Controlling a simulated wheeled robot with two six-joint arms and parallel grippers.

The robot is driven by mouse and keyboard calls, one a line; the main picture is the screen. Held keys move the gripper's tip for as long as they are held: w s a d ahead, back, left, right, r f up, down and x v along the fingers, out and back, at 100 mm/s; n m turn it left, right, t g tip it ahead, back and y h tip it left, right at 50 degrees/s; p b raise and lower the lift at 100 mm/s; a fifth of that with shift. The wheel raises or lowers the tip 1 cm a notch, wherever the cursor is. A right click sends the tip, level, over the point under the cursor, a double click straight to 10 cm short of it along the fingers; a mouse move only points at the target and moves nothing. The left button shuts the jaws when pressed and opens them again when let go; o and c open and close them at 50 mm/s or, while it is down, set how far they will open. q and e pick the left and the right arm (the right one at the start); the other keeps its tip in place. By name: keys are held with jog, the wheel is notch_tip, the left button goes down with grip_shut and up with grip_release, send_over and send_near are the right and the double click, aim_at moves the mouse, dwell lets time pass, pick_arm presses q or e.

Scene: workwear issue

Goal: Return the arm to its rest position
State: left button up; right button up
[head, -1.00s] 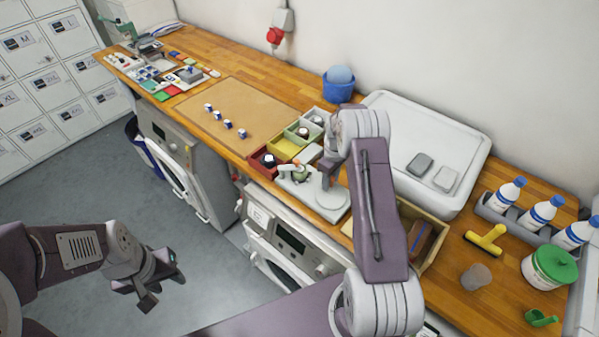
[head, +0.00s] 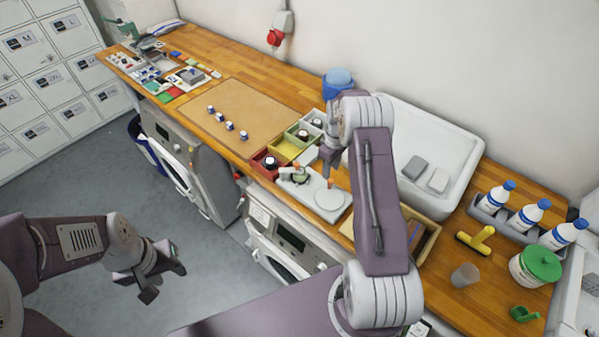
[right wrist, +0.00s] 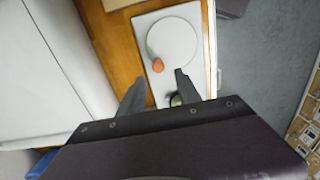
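My left gripper (head: 165,284) hangs over the grey floor at the lower left, away from the counter, its fingers apart and empty. My right arm reaches up over the counter's front edge, and its forearm partly hides the right gripper (head: 328,165). The right wrist view shows the right gripper (right wrist: 158,84) open, with nothing between its fingers. It is above the white plate device (head: 325,200) with a round disc and an orange knob, which also shows in the right wrist view (right wrist: 176,40). I cannot tell the height between them.
Red, yellow and green bins (head: 285,150) stand beside the device. A large white tray (head: 455,150) is behind my right arm. Bottles (head: 528,217), a green-lidded tub (head: 535,266) and a yellow tool (head: 475,240) stand at right. Washing machines (head: 290,240) are below the counter.

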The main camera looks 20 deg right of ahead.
jog(key=shift+w+a+f, duration=0.1)
jog(key=shift+a+f, duration=0.05)
jog(key=shift+f, duration=0.15)
jog(key=s+a+r+n+t+b, duration=0.1)
jog(key=a+r+b, duration=0.2)
jog(key=a+b, duration=0.15)
jog(key=a+r+n+t+b, duration=0.1)
jog(key=a+r+b, duration=0.25)
jog(key=a, duration=0.25)
jog(key=s+a+f+m+b, duration=0.1)
jog(key=s+a+f+m, duration=0.1)
jog(key=s, duration=0.4)
jog(key=s+a+f+m+b, duration=0.1)
jog(key=s+a+f+m, duration=0.1)
jog(key=s, duration=0.5)
jog(key=s+a+f+m+b, duration=0.1)
jog(key=s+a+f+m, duration=0.1)
jog(key=s, duration=0.5)
jog(key=shift+s+f+m+g, duration=0.2)
jog(key=shift+m+g, duration=0.2)
jog(key=shift+m, duration=0.4)
jog(key=shift+s, duration=0.1)
